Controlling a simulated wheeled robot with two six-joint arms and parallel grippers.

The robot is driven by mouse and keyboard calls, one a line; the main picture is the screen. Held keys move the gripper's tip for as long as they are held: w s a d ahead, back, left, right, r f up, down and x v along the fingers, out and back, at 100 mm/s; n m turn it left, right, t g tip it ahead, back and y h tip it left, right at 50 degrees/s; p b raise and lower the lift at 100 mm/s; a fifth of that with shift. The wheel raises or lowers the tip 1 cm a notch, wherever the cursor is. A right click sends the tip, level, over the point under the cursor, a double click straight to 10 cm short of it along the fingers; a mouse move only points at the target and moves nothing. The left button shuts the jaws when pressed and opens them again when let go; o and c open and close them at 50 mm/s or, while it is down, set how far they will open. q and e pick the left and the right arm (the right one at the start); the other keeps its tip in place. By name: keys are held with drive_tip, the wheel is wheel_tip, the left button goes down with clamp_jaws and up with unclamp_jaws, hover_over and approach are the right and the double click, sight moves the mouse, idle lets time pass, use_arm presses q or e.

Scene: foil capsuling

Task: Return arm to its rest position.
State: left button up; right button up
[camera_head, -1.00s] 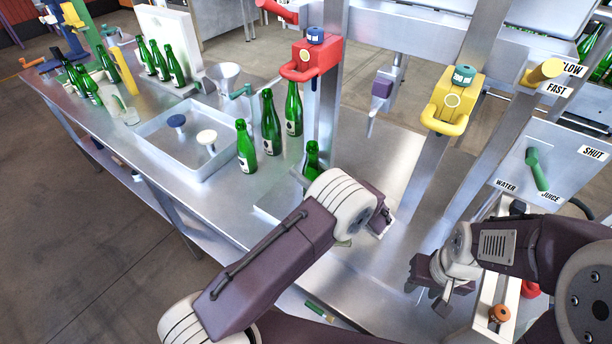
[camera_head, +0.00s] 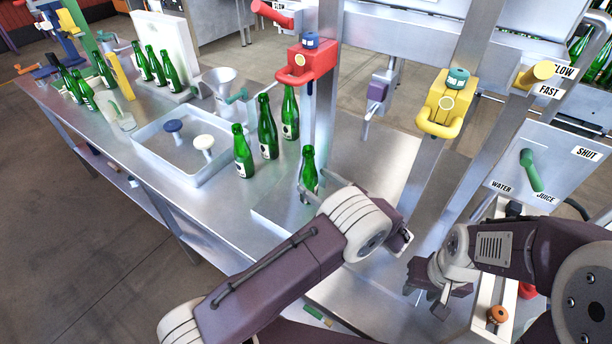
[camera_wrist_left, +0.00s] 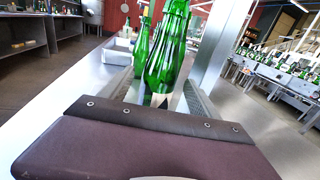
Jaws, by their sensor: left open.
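My left gripper (camera_head: 318,191) reaches in from the lower left with its fingers spread. A green bottle (camera_head: 309,169) stands upright at the foot of the steel post, between or just beyond these fingers. In the left wrist view the bottle (camera_wrist_left: 165,65) stands straight ahead, with a pale finger on either side of its lower part. Whether a finger touches it I cannot tell. My right gripper (camera_head: 424,297) hangs low at the right, its fingers apart and nothing seen between them.
Several green bottles (camera_head: 243,152) stand behind, beside a steel tray (camera_head: 165,160) holding two knobbed stoppers. A red clamp head (camera_head: 306,64) and a yellow one (camera_head: 443,104) are on the posts above. A control panel (camera_head: 550,165) is at the right. The plate between the arms is mostly clear.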

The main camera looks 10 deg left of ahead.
use_arm(q)
drive_tip(key=shift+v, duration=0.9)
use_arm(e)
drive_tip(key=shift+f, duration=0.1)
